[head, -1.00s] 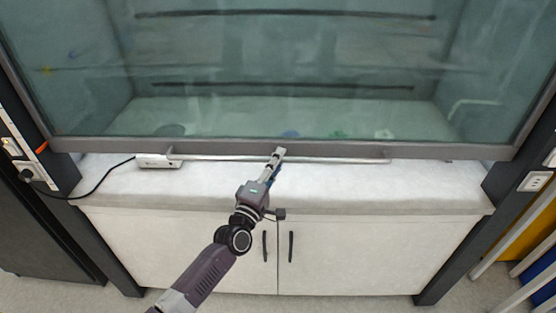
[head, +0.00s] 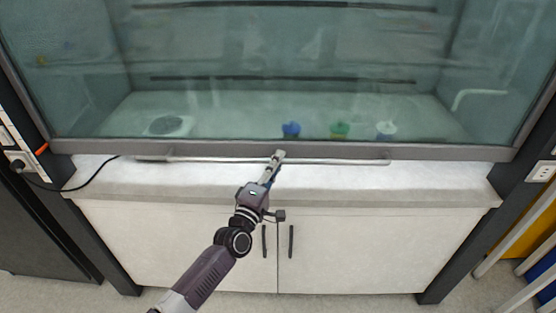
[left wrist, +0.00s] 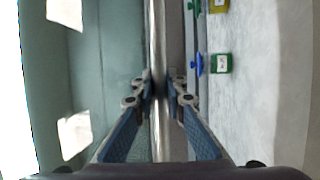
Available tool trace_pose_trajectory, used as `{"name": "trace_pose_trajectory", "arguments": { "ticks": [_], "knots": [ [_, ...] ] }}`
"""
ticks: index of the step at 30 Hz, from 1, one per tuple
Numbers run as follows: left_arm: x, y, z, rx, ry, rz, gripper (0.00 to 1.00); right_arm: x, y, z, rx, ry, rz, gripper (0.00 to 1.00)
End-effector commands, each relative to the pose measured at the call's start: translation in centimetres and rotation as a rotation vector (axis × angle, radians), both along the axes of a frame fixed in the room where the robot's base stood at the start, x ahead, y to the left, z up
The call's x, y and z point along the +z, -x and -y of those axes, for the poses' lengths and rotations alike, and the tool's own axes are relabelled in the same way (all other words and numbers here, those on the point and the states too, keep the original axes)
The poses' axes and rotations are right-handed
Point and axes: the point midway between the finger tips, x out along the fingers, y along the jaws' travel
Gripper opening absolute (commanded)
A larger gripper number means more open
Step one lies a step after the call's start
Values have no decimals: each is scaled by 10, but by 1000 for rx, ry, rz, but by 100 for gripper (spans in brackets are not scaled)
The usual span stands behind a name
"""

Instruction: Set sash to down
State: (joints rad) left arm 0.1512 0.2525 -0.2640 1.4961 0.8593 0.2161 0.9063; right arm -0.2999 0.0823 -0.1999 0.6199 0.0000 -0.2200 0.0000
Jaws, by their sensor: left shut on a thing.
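The sash is a large glass pane with a grey bottom rail (head: 420,154) across the front of the hood. A thin metal handle bar (head: 340,162) runs along that rail; it also shows upright in the left wrist view (left wrist: 158,40). My left gripper (head: 278,155) is shut on the handle bar near its middle. In the left wrist view its two fingers (left wrist: 160,90) lie either side of the bar. My right gripper is not in view.
Behind the glass stand a blue item (head: 291,129), a green item (head: 340,130), a white item (head: 386,130) and a round pale device (head: 168,125). A white bench ledge (head: 400,180) and cabinet doors (head: 350,245) lie below. A black cable (head: 92,178) hangs at left.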

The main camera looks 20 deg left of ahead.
Motion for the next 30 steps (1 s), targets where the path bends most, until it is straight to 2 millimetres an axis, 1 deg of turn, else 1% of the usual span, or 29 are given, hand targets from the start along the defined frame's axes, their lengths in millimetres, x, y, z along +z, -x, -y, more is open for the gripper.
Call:
{"name": "trace_pose_trajectory", "arguments": {
  "ticks": [1,12,15,18,27,28,30],
  "knots": [
    [-31,2,3,-9,-5,-26,0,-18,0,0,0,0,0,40],
    [-85,1,2,-6,-4,-14,0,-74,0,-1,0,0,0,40],
    [-96,1,2,-6,-4,-14,0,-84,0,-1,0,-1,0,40],
    [-101,2,2,-6,-3,-15,0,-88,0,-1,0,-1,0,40],
    [-102,2,3,-7,-4,-23,0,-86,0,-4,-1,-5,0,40],
    [-102,2,3,-7,-4,-23,15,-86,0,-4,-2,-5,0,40],
    [-102,2,3,-7,-4,-23,23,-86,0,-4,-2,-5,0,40]
  ]
}}
